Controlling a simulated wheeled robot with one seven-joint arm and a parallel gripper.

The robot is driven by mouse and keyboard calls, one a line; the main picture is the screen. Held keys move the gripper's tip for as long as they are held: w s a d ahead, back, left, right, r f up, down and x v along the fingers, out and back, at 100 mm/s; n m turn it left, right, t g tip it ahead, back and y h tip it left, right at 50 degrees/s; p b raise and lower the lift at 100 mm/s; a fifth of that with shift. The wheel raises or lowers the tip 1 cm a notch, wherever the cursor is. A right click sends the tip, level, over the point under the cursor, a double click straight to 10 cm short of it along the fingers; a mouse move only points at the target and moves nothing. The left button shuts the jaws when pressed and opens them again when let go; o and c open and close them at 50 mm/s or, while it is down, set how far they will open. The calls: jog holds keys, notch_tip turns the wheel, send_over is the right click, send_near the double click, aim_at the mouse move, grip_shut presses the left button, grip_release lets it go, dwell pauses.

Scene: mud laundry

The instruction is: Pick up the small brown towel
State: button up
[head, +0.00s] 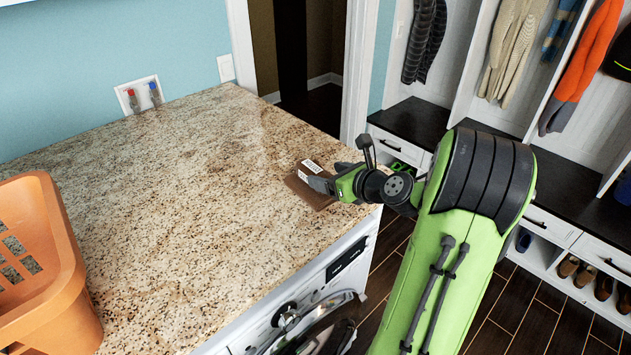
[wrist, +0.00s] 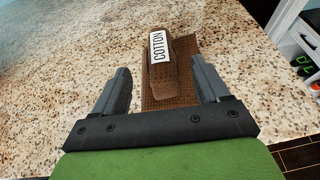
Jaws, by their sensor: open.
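The small brown towel (head: 307,191) lies on the granite countertop (head: 180,200) near its right edge. In the wrist view the brown towel (wrist: 184,88) has a waffle texture, a raised fold and a white label reading "COTTON". My gripper (head: 325,182) is over the towel in the head view and hides part of it. In the wrist view my gripper (wrist: 160,88) is open, with one finger on each side of the towel's near part. The raised, labelled fold lies just ahead of the fingertips. I cannot tell whether the fingers touch the towel.
An orange laundry basket (head: 45,260) stands at the left of the counter. A front-loading washer (head: 300,310) is below the counter's front edge. A wall box with valves (head: 140,96) is at the back. The middle of the counter is clear.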

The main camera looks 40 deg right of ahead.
aim_at(322, 173)
jog(key=x, duration=0.6)
jog(key=shift+s+d+f, duration=0.1)
jog(key=shift+s, duration=0.1)
jog(key=shift+s, duration=0.1)
jog(key=shift+c, duration=1.2)
jog(key=c, duration=0.8)
